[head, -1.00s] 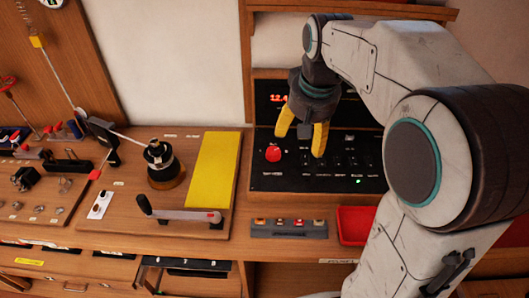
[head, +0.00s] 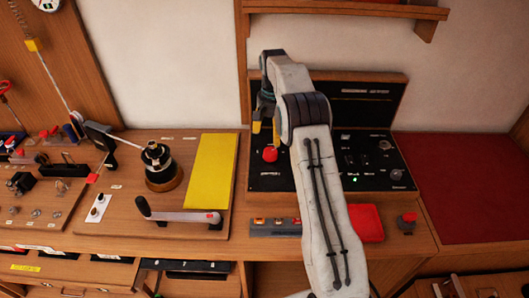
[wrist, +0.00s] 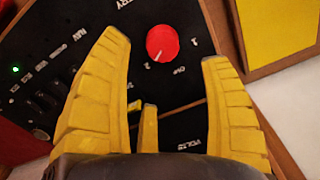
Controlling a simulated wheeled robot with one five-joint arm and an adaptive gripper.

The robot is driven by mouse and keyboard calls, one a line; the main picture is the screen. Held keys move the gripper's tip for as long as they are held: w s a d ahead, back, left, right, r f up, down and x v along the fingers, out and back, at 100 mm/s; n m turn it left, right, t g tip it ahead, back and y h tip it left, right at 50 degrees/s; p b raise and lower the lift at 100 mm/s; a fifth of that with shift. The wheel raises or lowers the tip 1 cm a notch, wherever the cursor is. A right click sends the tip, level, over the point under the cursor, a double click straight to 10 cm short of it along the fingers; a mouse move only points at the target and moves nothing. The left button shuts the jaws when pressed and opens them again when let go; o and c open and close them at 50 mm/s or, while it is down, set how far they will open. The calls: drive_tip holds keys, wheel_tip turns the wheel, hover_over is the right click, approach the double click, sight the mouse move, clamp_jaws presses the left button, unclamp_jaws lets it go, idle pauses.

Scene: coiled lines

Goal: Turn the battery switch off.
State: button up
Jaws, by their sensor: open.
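The battery switch is a round red knob (head: 270,154) on the left part of a black panel (head: 265,181). In the wrist view the red knob (wrist: 162,42) shows from above, with a pale pointer mark toward its lower left. An "OFF" label is just below it and the lettering is rotated. My gripper (head: 266,126) is just above and behind the knob in the head view, partly hidden by my arm. In the wrist view its yellow fingers (wrist: 166,47) are spread, one on each side of the knob, with visible gaps and nothing held.
Several small switches (head: 365,160) and a lit green light are on the panel's right. A winch (head: 160,168) with a crank handle and a yellow pad (head: 213,172) stand to the left. A red tray (head: 366,222) is in front. The red mat (head: 460,180) at right is clear.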

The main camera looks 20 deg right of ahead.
sight(271, 151)
drive_tip(key=shift+w+f, duration=0.2)
drive_tip(key=shift+f, duration=0.4)
drive_tip(key=shift+w+f, duration=0.15)
drive_tip(key=shift+f, duration=0.4)
drive_tip(key=shift+f+p, duration=0.6)
drive_tip(key=shift+f, duration=2.9)
drive_tip(key=c, duration=1.2)
